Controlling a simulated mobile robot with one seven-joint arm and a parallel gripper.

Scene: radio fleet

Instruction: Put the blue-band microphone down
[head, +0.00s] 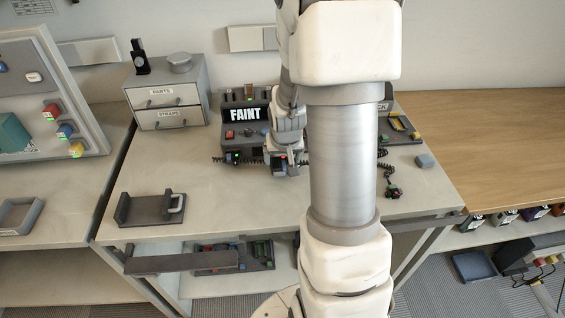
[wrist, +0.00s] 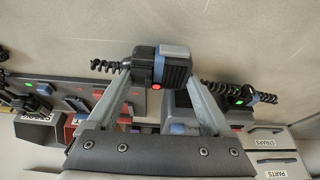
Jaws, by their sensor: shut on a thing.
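The blue-band microphone (wrist: 174,68) is a dark, ribbed handset with a blue band, a grey part and a red light. In the wrist view it sits between the fingertips of my gripper (wrist: 160,76), which is shut on it. A black coiled cord leaves its left side. In the head view, my gripper (head: 287,160) is low over the workbench, in front of the FAINT radio (head: 245,114), and the microphone (head: 279,160) shows partly beneath it. My arm hides part of this area. I cannot tell whether the microphone touches the bench.
Another microphone (head: 235,157) with a green light lies left of my gripper. A third (head: 393,193) lies at the right. A drawer unit (head: 165,95) stands at the back left and a dark cradle (head: 150,208) at the front left. Bare workbench (head: 235,205) lies between.

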